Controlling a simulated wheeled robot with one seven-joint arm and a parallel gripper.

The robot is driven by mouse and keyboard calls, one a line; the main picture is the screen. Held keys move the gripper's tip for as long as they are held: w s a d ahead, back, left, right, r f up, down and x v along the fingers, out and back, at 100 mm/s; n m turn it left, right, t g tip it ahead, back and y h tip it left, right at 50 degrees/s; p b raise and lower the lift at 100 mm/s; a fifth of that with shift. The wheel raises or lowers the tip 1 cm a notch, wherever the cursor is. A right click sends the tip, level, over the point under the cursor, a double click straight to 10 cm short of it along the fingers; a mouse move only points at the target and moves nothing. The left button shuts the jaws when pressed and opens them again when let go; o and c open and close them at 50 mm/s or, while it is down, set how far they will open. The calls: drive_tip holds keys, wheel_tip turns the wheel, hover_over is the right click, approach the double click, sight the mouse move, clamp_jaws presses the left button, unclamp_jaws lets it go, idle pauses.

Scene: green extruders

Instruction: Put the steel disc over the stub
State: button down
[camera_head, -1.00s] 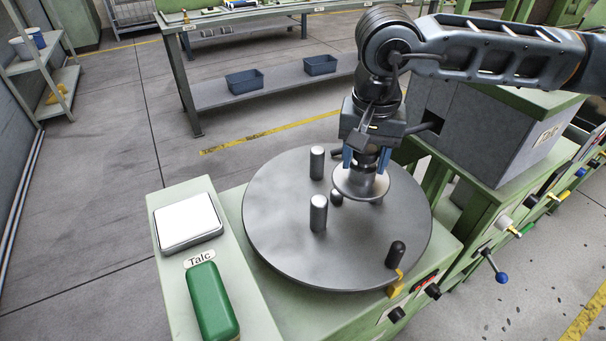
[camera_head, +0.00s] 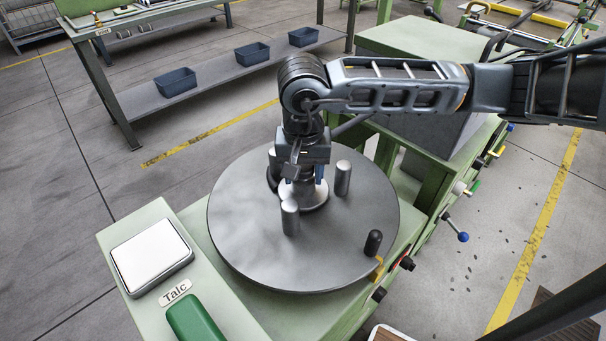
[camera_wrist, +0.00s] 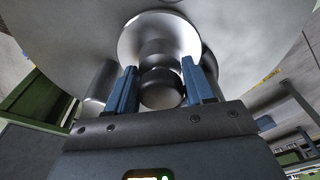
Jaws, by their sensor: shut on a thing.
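My gripper (camera_head: 304,174) points down over the round grey turntable (camera_head: 240,235). Its blue fingers also show in the wrist view (camera_wrist: 159,68), shut on the dark hub of the steel disc. The disc (camera_head: 317,203) is a flat, pale plate low over the turntable among the upright pins; it also shows in the wrist view (camera_wrist: 186,32). I cannot tell whether it touches the turntable. No stub shows beneath the disc, as the disc and gripper hide that spot.
Steel pins stand close by, one in front (camera_head: 290,220) and one to the right (camera_head: 343,178); another is partly hidden behind my gripper at left. A black knob (camera_head: 373,243) stands near the turntable's right rim. A scale (camera_head: 150,257) and green box (camera_head: 195,320) lie front left.

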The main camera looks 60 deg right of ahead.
drive_tip(key=shift+f, duration=0.7)
drive_tip(key=shift+c, duration=2.1)
unclamp_jaws()
drive_tip(key=r, duration=0.4)
drive_tip(key=a+r, duration=0.1)
drive_tip(key=r, duration=0.3)
drive_tip(key=r+b, duration=0.1)
drive_tip(key=r, duration=0.3)
drive_tip(key=shift+s+a, duration=0.15)
drive_tip(key=shift+s, duration=0.2)
